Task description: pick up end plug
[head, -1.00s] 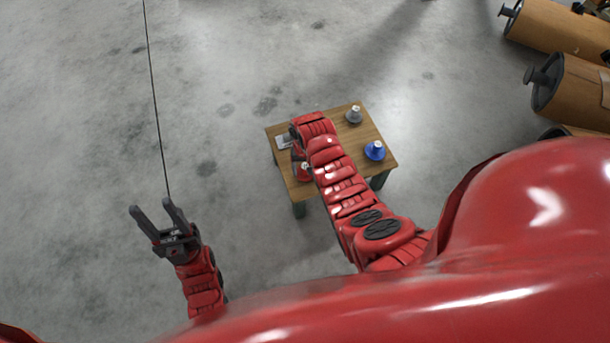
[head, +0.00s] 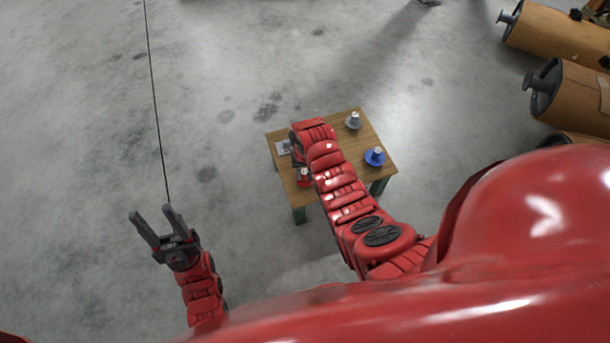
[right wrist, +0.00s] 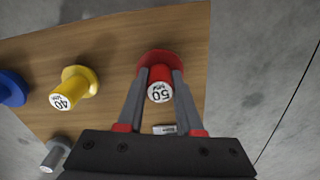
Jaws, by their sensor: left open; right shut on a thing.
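A red end plug (right wrist: 160,83) marked 50 stands on the wooden table in the right wrist view. My right gripper (right wrist: 160,76) is shut on it, one finger on each side of its neck. A blue plug (head: 374,157) and a grey plug (head: 353,121) stand on the table's right side. My left gripper (head: 152,222) is open and empty over the floor.
The small wooden table (head: 375,134) has open floor around it. A pale flat item (head: 283,148) lies at its left edge. Large brown mufflers (head: 578,95) with dark end caps lie at the upper right.

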